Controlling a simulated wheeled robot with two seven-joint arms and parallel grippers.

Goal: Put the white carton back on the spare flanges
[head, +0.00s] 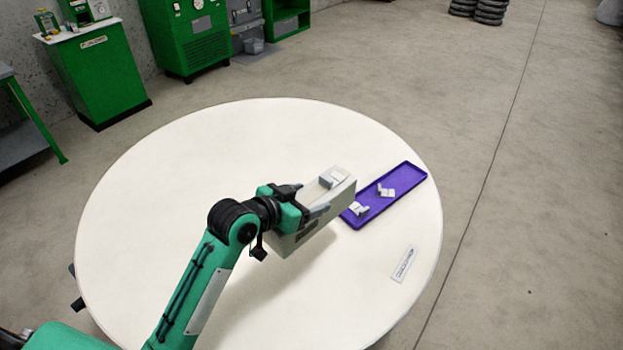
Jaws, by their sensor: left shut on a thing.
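My left gripper (300,212) is shut on the white carton (328,206), a pale grey-white box with dark marks on its side. It is held tilted over the round table, next to the near left end of the purple tray. A small pale block-like shape (333,177) shows at the carton's upper end; I cannot tell whether it is part of it. Small white and grey pieces (387,191) lie in the purple tray (413,177); I cannot tell if these are the spare flanges. The gripper hides part of the carton. My right gripper is not in view.
The round white table (190,150) is mostly clear on the left and at the back. A small white printed card (404,263) lies near its right edge. Green cabinets (98,72) stand well behind the table, and open floor lies to the right.

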